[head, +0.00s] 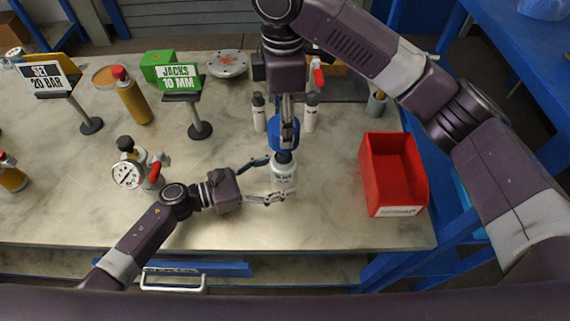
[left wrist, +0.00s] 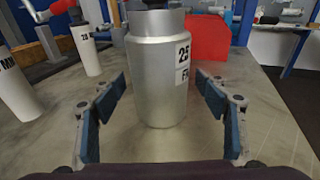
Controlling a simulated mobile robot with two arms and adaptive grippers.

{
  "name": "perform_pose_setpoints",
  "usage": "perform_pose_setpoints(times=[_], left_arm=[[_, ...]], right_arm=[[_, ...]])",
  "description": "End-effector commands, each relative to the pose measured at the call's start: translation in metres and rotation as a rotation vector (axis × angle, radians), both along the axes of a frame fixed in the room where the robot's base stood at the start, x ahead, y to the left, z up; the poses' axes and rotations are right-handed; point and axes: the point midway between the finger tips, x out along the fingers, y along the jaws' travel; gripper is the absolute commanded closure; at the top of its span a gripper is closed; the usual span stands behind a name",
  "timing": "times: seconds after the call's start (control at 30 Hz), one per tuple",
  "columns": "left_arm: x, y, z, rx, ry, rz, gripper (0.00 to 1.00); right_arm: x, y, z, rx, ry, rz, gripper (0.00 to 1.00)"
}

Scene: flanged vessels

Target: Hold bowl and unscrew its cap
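The bowl (head: 283,176) is a silver-white cylinder standing upright on the bench. In the left wrist view the bowl (left wrist: 155,85) is straight ahead, with part of a label at its right side. A dark cap (head: 284,157) sits on top of it. My left gripper (head: 262,180) is open, its fingers on either side of the bowl. In the left wrist view both pads are apart from its wall. My right gripper (head: 288,138) points down from above, close over the cap. Its fingers are seen edge-on, so its opening and any contact are unclear.
A blue object (head: 275,130) shows behind the right gripper. White bottles (head: 311,112) stand behind. A red bin (head: 394,178) is at right; a pressure gauge (head: 127,175) and the JACKS sign (head: 180,78) are at left. The bench front before the bowl is clear.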

Motion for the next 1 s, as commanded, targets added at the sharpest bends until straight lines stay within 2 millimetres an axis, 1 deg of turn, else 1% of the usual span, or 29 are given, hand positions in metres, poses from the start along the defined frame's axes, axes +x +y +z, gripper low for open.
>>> perform_pose_setpoints(times=[0.17,0.27,0.37,0.7,0.83,1.0], left_arm=[[0.000,0.000,0.001,-0.001,0.000,0.000,0.33],[-0.002,0.005,0.001,0.000,0.000,0.000,0.33],[-0.006,0.018,0.001,0.003,0.001,0.001,0.33],[-0.031,0.083,0.008,0.002,0.003,0.001,0.33],[-0.037,0.101,0.010,0.001,0.003,0.000,0.33],[-0.040,0.111,0.012,0.000,0.000,0.000,0.33]], right_arm=[[0.000,0.000,0.000,0.000,0.000,0.000,0.82],[0.000,0.000,0.000,0.000,0.000,0.000,0.82],[0.000,0.000,0.000,0.000,0.000,0.000,0.82],[0.000,0.000,0.000,0.000,0.000,0.000,0.82],[0.000,0.000,0.000,0.000,0.000,0.000,0.82],[0.000,0.000,0.000,0.000,0.000,0.000,0.82]])
